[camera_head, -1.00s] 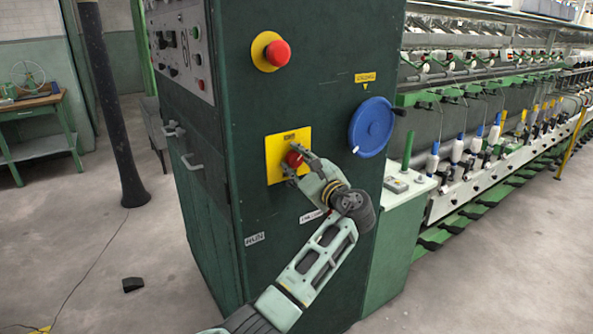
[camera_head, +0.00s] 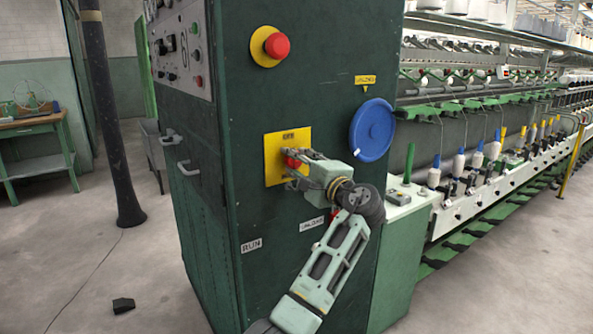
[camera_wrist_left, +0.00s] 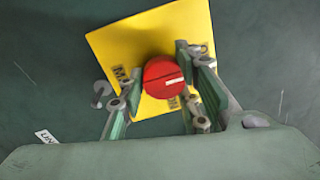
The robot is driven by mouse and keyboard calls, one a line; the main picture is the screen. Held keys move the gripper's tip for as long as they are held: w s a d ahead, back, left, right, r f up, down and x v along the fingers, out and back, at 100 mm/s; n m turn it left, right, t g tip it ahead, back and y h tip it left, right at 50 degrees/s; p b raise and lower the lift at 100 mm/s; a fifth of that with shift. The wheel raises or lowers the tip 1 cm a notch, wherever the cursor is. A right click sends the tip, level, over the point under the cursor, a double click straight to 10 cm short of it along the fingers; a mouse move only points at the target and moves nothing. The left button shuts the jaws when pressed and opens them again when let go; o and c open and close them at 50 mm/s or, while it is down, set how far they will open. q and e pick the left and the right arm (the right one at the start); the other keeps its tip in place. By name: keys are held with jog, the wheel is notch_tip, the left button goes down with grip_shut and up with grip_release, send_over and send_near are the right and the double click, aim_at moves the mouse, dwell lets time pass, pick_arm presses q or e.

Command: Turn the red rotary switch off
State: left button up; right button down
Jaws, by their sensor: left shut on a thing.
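The red rotary switch (camera_head: 293,160) sits on a yellow plate (camera_head: 273,160) on the front of a dark green cabinet. My left gripper (camera_head: 292,170) reaches it from the right and is shut on the switch, hiding part of it. In the left wrist view the round red switch (camera_wrist_left: 164,76) lies between the two fingers (camera_wrist_left: 160,88), with a pale line across its face. The yellow plate (camera_wrist_left: 110,40) looks tilted there, and its lettering is partly hidden. My right gripper is not in view.
A red mushroom button (camera_head: 277,46) on a yellow disc is above the switch. A blue handwheel (camera_head: 372,130) is close on the right. A low green box (camera_head: 405,225) and the long spinning frame stand farther right. A dark post (camera_head: 110,120) stands left.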

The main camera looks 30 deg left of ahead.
pick_arm(q)
jog(key=shift+f, duration=0.55)
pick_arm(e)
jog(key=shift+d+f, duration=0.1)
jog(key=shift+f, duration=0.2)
pick_arm(q)
jog(key=o, duration=1)
jog(key=shift+c, duration=0.2)
jog(key=shift+o, duration=0.5)
jog(key=shift+r, duration=0.2)
jog(key=shift+d, duration=0.1)
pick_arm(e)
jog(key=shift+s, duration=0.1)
pick_arm(q)
jog(key=r+v, duration=0.1)
jog(key=v, duration=1)
jog(key=shift+d+f, duration=0.4)
jog(key=shift+s, duration=0.1)
